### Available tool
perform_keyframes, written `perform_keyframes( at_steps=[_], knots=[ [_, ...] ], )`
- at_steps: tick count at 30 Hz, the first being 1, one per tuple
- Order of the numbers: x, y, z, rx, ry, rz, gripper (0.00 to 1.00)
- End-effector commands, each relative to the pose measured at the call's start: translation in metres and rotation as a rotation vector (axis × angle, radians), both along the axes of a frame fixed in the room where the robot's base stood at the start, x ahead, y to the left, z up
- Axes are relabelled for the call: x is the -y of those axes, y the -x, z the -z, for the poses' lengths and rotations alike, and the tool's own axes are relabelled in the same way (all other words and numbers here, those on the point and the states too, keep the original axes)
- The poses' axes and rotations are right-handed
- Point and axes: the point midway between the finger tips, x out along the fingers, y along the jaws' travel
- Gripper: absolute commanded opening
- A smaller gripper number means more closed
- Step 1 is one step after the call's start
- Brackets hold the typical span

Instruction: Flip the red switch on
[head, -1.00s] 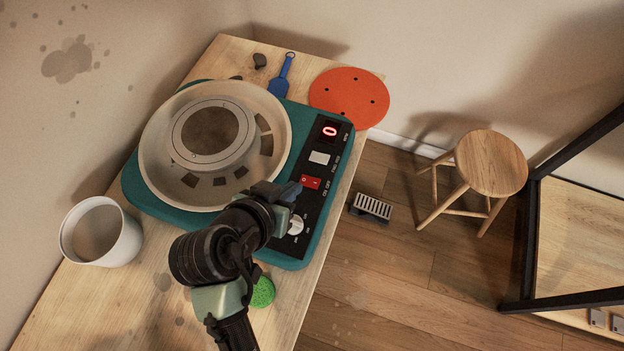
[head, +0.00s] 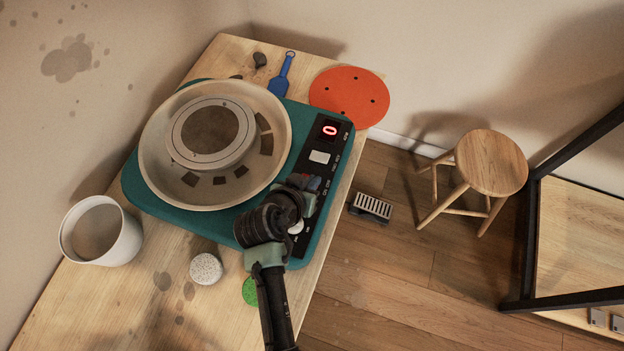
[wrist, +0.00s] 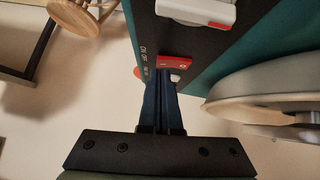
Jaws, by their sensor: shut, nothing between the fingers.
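The red switch (wrist: 176,62) is on the black control panel (wrist: 215,40) of the teal pottery wheel. In the wrist view its face is partly covered by my fingertips. My gripper (wrist: 163,76) is shut and empty, with its blue fingers at the switch; I cannot tell if they touch it. In the head view my gripper (head: 312,184) is over the panel and mostly hides the switch, so its position is unclear. The display (head: 329,130) shows a lit red 0.
A white knob (wrist: 196,10) is close to the switch. The wheel's basin (head: 160,185) stands left of my gripper. A white cup (head: 125,240), a speckled round piece (head: 206,269) and a green sponge (head: 249,291) are on the table. A stool (head: 490,163) stands on the floor.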

Motion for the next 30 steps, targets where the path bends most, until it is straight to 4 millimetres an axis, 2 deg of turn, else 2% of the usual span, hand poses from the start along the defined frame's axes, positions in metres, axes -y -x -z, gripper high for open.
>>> perform_keyframes(
  at_steps=[11, 15, 30],
  knots=[
    [0.0005, 0.0007, 0.0033, -0.001, -0.001, 0.001, 0.0],
    [0.0033, 0.0021, 0.0106, 0.014, -0.055, 0.002, 0.0],
    [-0.0061, -0.0016, 0.006, 0.014, -0.053, -0.002, 0.0]
  ],
)
